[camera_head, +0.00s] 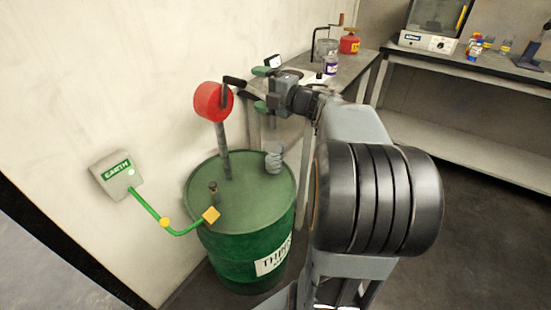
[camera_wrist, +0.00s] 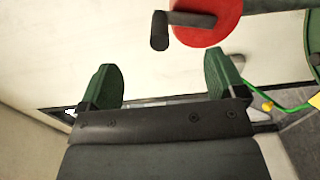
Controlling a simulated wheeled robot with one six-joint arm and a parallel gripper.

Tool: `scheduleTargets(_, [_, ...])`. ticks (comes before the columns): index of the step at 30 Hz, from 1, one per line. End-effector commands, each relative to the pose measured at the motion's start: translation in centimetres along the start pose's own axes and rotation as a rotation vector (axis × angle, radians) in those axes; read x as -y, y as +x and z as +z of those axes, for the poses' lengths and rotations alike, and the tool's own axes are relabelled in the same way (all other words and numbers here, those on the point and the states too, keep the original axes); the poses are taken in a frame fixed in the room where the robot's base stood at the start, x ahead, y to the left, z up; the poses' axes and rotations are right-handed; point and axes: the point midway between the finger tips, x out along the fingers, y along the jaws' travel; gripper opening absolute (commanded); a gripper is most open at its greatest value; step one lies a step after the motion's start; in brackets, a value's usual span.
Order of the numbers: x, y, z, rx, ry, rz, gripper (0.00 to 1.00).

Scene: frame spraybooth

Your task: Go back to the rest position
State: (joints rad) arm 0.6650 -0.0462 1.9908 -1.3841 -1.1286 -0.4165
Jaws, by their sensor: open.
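My gripper (camera_head: 262,88) is open, with its two green fingers apart and nothing between them. In the wrist view the fingers (camera_wrist: 165,85) stand in front of the pale wall. In the head view my gripper is above and behind the green drum (camera_head: 238,250), close to the red crank wheel (camera_head: 212,102) and its dark handle. The red wheel also shows in the wrist view (camera_wrist: 212,18), just beyond the right finger. I cannot tell the exact gap between the gripper and the handle.
An earth box (camera_head: 111,174) on the wall links by a green cable to a yellow clamp (camera_head: 211,215) on the drum rim. A metal cup (camera_head: 274,158) stands on the drum. Behind, a bench (camera_head: 353,71) holds a red can (camera_head: 349,44) and a purple-labelled bottle (camera_head: 330,66). Clear floor lies at right.

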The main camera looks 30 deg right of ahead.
Motion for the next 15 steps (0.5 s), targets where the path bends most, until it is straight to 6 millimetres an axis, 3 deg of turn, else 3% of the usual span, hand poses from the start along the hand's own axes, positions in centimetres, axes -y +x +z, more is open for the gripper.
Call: scheduleTargets(15, [0.28,0.02,0.7,0.039,0.025,-0.015,0.89])
